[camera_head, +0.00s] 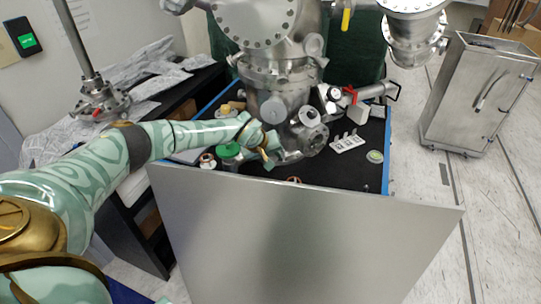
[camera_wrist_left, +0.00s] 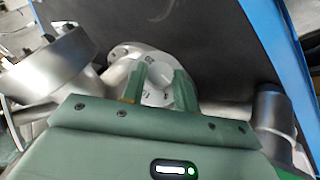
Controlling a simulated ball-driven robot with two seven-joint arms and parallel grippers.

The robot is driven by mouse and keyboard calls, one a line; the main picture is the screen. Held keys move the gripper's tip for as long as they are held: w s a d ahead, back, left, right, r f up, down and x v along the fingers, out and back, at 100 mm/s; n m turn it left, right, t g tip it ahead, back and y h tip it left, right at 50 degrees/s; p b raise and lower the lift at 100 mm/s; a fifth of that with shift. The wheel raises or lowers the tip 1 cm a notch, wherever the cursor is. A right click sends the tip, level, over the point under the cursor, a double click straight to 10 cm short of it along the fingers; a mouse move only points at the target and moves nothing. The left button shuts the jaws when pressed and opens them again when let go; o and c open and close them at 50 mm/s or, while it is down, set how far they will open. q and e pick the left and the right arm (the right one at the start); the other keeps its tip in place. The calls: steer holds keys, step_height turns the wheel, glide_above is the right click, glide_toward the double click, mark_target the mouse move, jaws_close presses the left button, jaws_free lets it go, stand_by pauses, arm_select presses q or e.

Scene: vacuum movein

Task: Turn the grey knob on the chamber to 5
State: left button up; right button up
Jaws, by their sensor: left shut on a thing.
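The steel chamber (camera_head: 280,108) stands on the black table top in the head view. My left gripper (camera_head: 268,152) reaches in from the left, low at the chamber's front. In the left wrist view, the two green fingers of my left gripper (camera_wrist_left: 159,76) straddle a pale grey round knob (camera_wrist_left: 156,92) with small dark marks on its face. The fingers are shut on the knob. The marks are too small to read, so I cannot tell its setting. In the head view the gripper hides the knob. My right gripper is not in view.
A green round part (camera_head: 229,151) lies left of the gripper. A white slotted block (camera_head: 347,143) and a small round disc (camera_head: 375,156) lie to the right. A broad metal panel (camera_head: 300,235) stands along the table's front. A steel cart (camera_head: 470,95) stands at right.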

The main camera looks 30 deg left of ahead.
arm_select(q)
steer(key=shift+w+d+r+m+g+y+p, duration=0.1)
steer(key=shift+d+r+m+g+y+p, duration=0.15)
steer(key=shift+r+m+y+p, duration=0.2)
steer(key=shift+f+m+g+y, duration=0.15)
steer(key=shift+m+g+y, duration=0.2)
steer(key=shift+f+m+g+y, duration=0.25)
steer(key=shift+m+g+y, duration=0.15)
steer(key=shift+m+y, duration=0.1)
steer(key=o, duration=1)
